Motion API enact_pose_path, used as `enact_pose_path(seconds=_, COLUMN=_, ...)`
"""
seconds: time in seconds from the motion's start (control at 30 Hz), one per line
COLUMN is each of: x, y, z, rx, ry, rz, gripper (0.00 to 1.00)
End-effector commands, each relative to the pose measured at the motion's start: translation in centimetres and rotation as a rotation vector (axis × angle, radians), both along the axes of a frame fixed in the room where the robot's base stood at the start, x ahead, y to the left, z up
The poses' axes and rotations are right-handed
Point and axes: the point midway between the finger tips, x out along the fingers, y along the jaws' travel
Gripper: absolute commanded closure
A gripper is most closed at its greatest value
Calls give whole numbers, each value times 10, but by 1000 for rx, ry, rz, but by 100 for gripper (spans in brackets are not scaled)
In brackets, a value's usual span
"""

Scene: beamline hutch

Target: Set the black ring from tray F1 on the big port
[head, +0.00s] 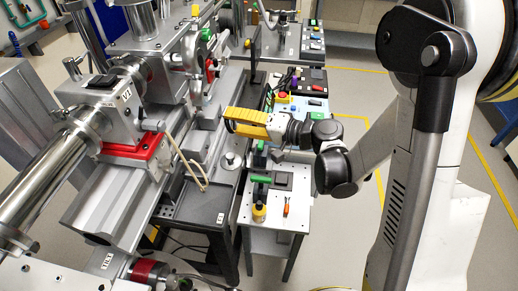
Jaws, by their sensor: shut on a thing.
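My gripper (247,122), with yellow fingers, reaches left over the rail near the middle of the head view. It is shut on the black ring (229,125), which shows only as a thin dark edge at the fingertips. The fingers hide most of it. A dark tray (190,207) with a small white label lies below the gripper, along the bench edge; the label is too small to read surely. I cannot tell for certain which opening on the metal beamline is the big port.
A metal housing (103,104) on a red block (137,149) stands left, with a thin cream-coloured loop (186,165) hanging beside it. Control boxes (308,82) stand behind the gripper.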

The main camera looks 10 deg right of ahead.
Motion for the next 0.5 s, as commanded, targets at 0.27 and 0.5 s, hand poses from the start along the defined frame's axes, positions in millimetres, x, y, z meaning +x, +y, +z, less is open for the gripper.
enact_pose_path(seconds=0.27, x=33, y=-11, z=105, rx=219, ry=-64, rz=-74, gripper=64)
enact_pose_path(seconds=0.5, x=42, y=-21, z=136, rx=275, ry=-85, rz=-102, gripper=64)
